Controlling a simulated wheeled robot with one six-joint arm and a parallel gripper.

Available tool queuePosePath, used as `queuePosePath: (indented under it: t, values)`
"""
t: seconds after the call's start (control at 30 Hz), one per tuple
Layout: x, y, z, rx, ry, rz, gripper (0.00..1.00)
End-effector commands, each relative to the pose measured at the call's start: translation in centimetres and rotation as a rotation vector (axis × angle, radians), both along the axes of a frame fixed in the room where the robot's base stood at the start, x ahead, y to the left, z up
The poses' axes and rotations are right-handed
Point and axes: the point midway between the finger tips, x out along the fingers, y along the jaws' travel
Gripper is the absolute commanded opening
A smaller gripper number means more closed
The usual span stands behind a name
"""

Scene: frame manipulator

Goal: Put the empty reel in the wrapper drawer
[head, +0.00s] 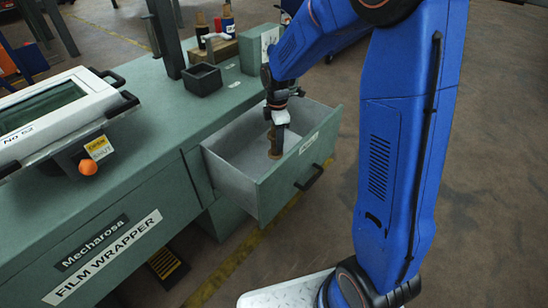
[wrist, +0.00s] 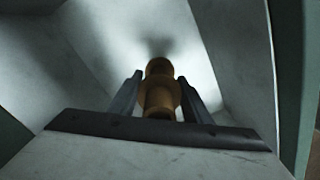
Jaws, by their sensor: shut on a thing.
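The wrapper drawer (head: 228,178) is pulled open from the green film wrapper bench in the head view. Its pale inside walls (wrist: 225,45) fill the wrist view. My gripper (head: 277,128) is inside the drawer's opening, pointing down. In the wrist view my gripper (wrist: 160,100) is shut on the brown empty reel (wrist: 159,88), with a dark finger on each side of it. The reel (head: 275,146) also shows below the fingers in the head view, upright, near the drawer's front side. I cannot tell whether its lower end touches the drawer floor.
The drawer's front panel with a black handle (head: 309,177) stands close to my gripper. A dark open box (head: 202,79) and several spools stand on the bench top (head: 160,100). The film wrapper machine (head: 55,115) is at the left. The drawer's left part looks empty.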

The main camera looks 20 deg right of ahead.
Motion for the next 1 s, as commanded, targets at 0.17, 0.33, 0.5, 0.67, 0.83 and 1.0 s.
queuePosePath:
  t: [0.17,0.33,0.5,0.67,0.83,1.0]
  values:
    - [0.0,0.0,-2.7,0.000,0.002,-0.001,0.22]
    - [0.0,0.0,-3.7,0.000,0.000,-0.001,0.22]
    - [0.0,0.0,-5.4,0.000,0.002,-0.001,0.22]
    - [0.0,0.0,-7.1,0.000,0.001,-0.001,0.22]
    - [0.0,0.0,-7.2,0.000,0.000,-0.001,0.22]
    - [0.0,0.0,-7.4,0.000,0.001,-0.001,0.22]
